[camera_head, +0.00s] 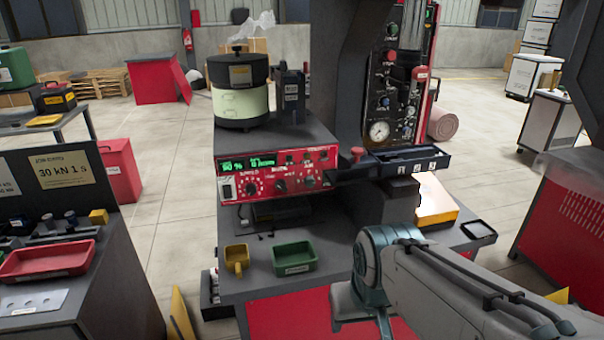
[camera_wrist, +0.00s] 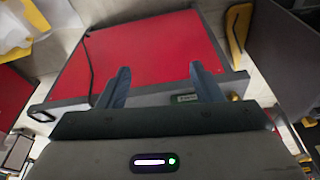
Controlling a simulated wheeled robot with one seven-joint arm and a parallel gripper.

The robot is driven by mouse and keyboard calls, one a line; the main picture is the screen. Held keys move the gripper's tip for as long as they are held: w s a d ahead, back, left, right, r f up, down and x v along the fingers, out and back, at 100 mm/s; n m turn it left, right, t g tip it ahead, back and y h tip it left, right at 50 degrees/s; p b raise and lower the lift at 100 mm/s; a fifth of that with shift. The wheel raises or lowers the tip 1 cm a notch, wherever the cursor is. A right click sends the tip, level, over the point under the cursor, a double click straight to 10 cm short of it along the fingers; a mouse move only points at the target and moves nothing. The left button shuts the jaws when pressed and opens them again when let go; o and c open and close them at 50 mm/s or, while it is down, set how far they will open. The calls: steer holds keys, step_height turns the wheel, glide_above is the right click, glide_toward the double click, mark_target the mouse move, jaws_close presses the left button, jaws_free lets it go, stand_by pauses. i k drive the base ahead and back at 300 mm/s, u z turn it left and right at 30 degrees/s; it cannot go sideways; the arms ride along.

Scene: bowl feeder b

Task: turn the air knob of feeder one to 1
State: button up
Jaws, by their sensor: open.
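The feeder (camera_head: 240,90) in the head view is a dark and pale-green round bowl on a grey box. A red control panel (camera_head: 266,194) fronts the box, with a lit green display (camera_head: 248,163) and several dark knobs. The left knob (camera_head: 252,189), middle knob (camera_head: 281,185) and right knob (camera_head: 310,182) stand in a row. Their labels and settings are too small to read, so I cannot tell which is the air knob. My gripper (camera_wrist: 159,70) is open and empty in the wrist view, above a red surface. It is not visible in the head view.
A yellow cup (camera_head: 237,258) and a green tray (camera_head: 292,258) sit on the bench below the panel. A black rail (camera_head: 405,162) juts out at the panel's right. A pneumatic board with a gauge (camera_head: 379,131) stands behind. The floor at left is partly clear.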

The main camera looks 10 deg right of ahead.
mark_target(308, 180)
steer(key=u, duration=1.5)
steer(key=i, duration=0.65)
steer(key=z, duration=2.95)
